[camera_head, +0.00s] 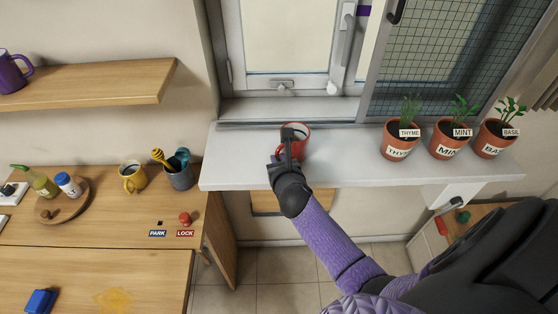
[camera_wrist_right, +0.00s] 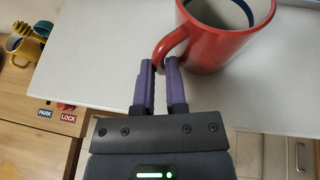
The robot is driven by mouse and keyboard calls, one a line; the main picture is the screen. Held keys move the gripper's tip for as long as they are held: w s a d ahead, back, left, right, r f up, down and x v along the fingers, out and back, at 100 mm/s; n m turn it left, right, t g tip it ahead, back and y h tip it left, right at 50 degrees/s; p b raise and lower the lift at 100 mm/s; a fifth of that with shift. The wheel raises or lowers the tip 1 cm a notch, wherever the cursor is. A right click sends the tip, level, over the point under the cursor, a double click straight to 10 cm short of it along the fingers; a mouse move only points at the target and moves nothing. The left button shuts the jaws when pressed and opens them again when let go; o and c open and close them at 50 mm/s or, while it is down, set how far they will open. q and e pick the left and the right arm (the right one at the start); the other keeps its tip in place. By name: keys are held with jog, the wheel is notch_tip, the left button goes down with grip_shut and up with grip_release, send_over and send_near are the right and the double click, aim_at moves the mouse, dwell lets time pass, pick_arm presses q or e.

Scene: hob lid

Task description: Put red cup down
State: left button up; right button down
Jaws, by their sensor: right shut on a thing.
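The red cup (camera_head: 301,138) is upright at the white window sill (camera_head: 345,158), left of the potted herbs. It also shows large in the right wrist view (camera_wrist_right: 222,42), with its handle toward my gripper. My right gripper (camera_head: 287,157) is shut on the cup's handle, and its purple fingers (camera_wrist_right: 160,82) pinch the handle from both sides. The cup appears on or just above the sill; I cannot tell whether its base touches. My left gripper is not in view.
Herb pots labelled thyme (camera_head: 399,140), mint (camera_head: 449,138) and basil (camera_head: 495,138) stand on the sill's right part. The window (camera_head: 288,45) is behind the cup. A yellow mug (camera_head: 132,177) and a grey utensil pot (camera_head: 180,176) stand on the wooden counter at left. The sill's left end is clear.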

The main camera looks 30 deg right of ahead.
jog(key=shift+f, duration=0.15)
jog(key=c, duration=0.7)
grip_release()
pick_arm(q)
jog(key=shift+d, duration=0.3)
pick_arm(e)
jog(key=shift+o, duration=0.2)
